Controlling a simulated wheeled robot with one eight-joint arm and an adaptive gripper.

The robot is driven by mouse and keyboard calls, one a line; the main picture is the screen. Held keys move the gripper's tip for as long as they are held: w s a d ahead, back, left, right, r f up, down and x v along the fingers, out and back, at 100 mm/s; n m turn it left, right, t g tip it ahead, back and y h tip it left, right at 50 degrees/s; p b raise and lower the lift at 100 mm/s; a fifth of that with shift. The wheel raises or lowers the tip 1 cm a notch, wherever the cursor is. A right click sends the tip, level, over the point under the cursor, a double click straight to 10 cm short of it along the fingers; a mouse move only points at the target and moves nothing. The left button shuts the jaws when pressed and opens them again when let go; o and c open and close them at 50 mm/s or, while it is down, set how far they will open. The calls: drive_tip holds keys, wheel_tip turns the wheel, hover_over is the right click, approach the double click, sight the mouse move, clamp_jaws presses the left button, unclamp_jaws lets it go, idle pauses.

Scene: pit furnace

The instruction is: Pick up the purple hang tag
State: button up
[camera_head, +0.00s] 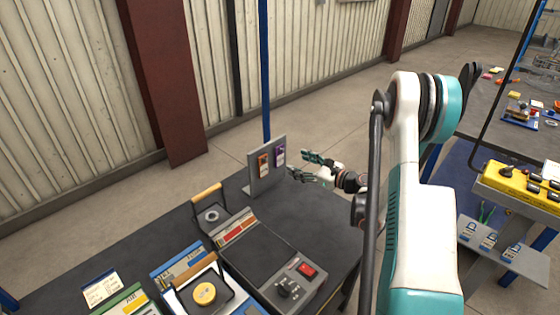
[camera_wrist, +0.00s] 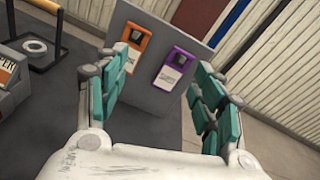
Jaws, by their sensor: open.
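The purple hang tag (camera_wrist: 174,69) hangs on the upright grey board, with a white label on its lower part. It also shows in the head view (camera_head: 280,155), on the right of the board. My gripper (camera_wrist: 160,92) is open and empty. In the wrist view its teal fingers stand to the left and right of the purple tag, apart from it. In the head view my gripper (camera_head: 302,166) is just right of the board, near its face. An orange hang tag (camera_wrist: 133,43) hangs left of the purple one, close to my left finger.
The grey board (camera_head: 266,183) stands at the back edge of the dark table (camera_head: 160,230). A control box with a red switch (camera_head: 285,283), a roll holder with a wooden handle (camera_head: 207,193) and several boxes lie in front. A blue post (camera_head: 265,70) rises behind the board.

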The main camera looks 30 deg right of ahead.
drive_tip(key=d+f+m+t, duration=0.1)
drive_tip(key=d+f+m, duration=0.1)
drive_tip(key=d+m, duration=0.1)
approach(279, 156)
drive_tip(key=w+a+r, duration=0.1)
drive_tip(key=w+r, duration=0.1)
drive_tip(key=shift+t+h, duration=0.3)
drive_tip(key=b+x, duration=0.1)
drive_tip(key=x, duration=0.1)
drive_tip(key=b+x, duration=0.2)
drive_tip(key=x, duration=0.1)
drive_tip(key=shift+w+d+f, duration=0.15)
drive_tip(key=shift+w+f, duration=0.1)
drive_tip(key=shift+w, duration=0.15)
drive_tip(key=c, duration=1)
